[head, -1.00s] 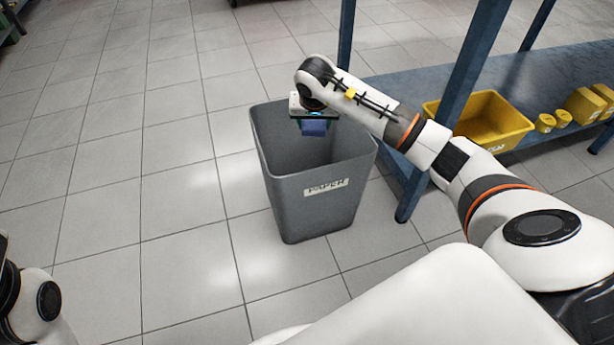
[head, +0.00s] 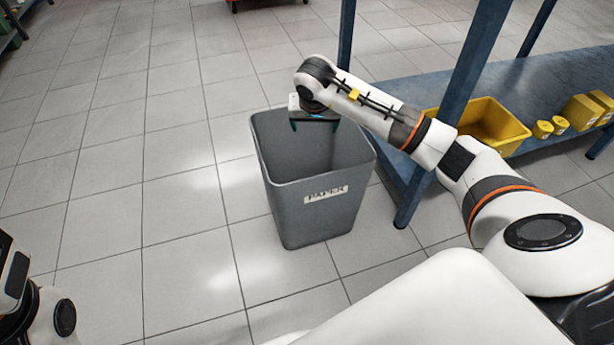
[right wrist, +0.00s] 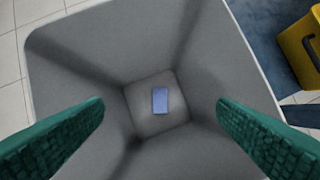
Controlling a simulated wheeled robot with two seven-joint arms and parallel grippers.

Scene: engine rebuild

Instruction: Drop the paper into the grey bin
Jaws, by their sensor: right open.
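The grey bin (head: 318,212) stands on the tiled floor with a white "PAPER" label on its front. My right gripper (head: 315,124) is over the bin's open mouth, pointing down, open and empty. In the right wrist view the two green fingers (right wrist: 160,125) are spread wide above the bin's inside (right wrist: 90,60). The paper, a small blue rectangular piece (right wrist: 160,100), lies on the bin's floor, apart from the fingers. It is hidden in the head view. Part of my left arm shows at the lower left, but its gripper jaws cannot be made out.
A blue metal workbench frame (head: 459,75) stands right of the bin, one leg close to it. Its low shelf holds a yellow bin (head: 490,124) and several small yellow boxes (head: 580,112). The floor left of the bin is clear.

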